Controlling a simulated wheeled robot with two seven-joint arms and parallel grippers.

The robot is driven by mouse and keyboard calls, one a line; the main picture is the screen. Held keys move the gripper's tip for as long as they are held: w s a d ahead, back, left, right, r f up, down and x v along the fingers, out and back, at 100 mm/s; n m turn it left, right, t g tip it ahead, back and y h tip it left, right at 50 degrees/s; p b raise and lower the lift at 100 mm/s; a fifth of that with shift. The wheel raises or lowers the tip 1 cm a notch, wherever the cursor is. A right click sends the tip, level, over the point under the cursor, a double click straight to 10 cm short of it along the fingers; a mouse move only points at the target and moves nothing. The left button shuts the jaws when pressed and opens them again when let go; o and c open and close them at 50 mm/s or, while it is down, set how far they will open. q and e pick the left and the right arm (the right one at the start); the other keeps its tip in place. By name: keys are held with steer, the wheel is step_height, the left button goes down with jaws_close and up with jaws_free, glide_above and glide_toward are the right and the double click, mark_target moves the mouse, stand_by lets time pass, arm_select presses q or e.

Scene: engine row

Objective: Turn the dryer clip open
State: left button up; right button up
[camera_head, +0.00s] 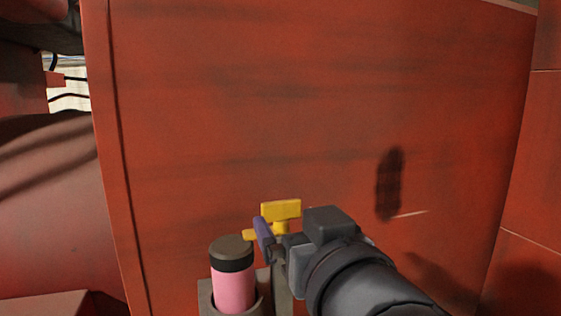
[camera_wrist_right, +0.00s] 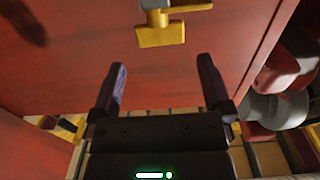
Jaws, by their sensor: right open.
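The dryer clip is a yellow T-shaped piece (camera_head: 283,209) low in the middle of the head view, against the red panel. A narrow yellow arm sticks out to its left, partly behind my finger. In the right wrist view the clip (camera_wrist_right: 160,34) is at the top centre, beyond the fingertips, with its narrow arm to the right. My right gripper (camera_head: 266,232) reaches in from the lower right and overlaps the clip's lower part. In the wrist view its dark purple fingers (camera_wrist_right: 162,74) are wide apart with nothing between them. My left gripper is out of view.
A pink cylinder with a dark cap (camera_head: 232,280) stands in a grey holder (camera_head: 206,298), close left of my right gripper. A large red panel (camera_head: 300,110) fills the background. Red machine parts (camera_wrist_right: 285,65) show right in the wrist view.

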mark_target(283, 207)
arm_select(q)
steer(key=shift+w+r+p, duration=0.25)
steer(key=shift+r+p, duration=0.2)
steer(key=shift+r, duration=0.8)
arm_select(e)
steer(key=x, duration=0.6)
steer(key=shift+f, duration=0.1)
steer(key=shift+c, duration=0.3)
